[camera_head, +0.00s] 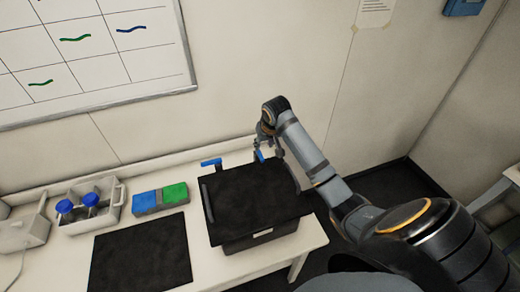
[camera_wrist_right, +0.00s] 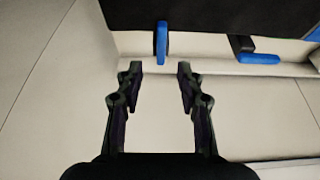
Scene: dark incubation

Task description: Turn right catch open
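A black box (camera_head: 255,195) with a dark lid stands on the white bench. The right catch (camera_head: 259,155) is a blue lever at the lid's back edge. In the right wrist view this catch (camera_wrist_right: 162,44) points across the edge, just beyond the fingertips and in line with the gap. The left catch (camera_head: 211,162) is blue on a black mount and lies along the edge; it also shows in the right wrist view (camera_wrist_right: 260,58). My right gripper (camera_head: 267,148) is open and empty at the back of the box; its fingers (camera_wrist_right: 160,70) appear apart from the catch. My left gripper is out of view.
Left of the box are a black mat (camera_head: 140,255), a blue and green block pair (camera_head: 160,198) and a grey carrier (camera_head: 110,205) with blue-capped bottles (camera_head: 90,199). The wall (camera_head: 230,70) rises close behind the box and my right gripper.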

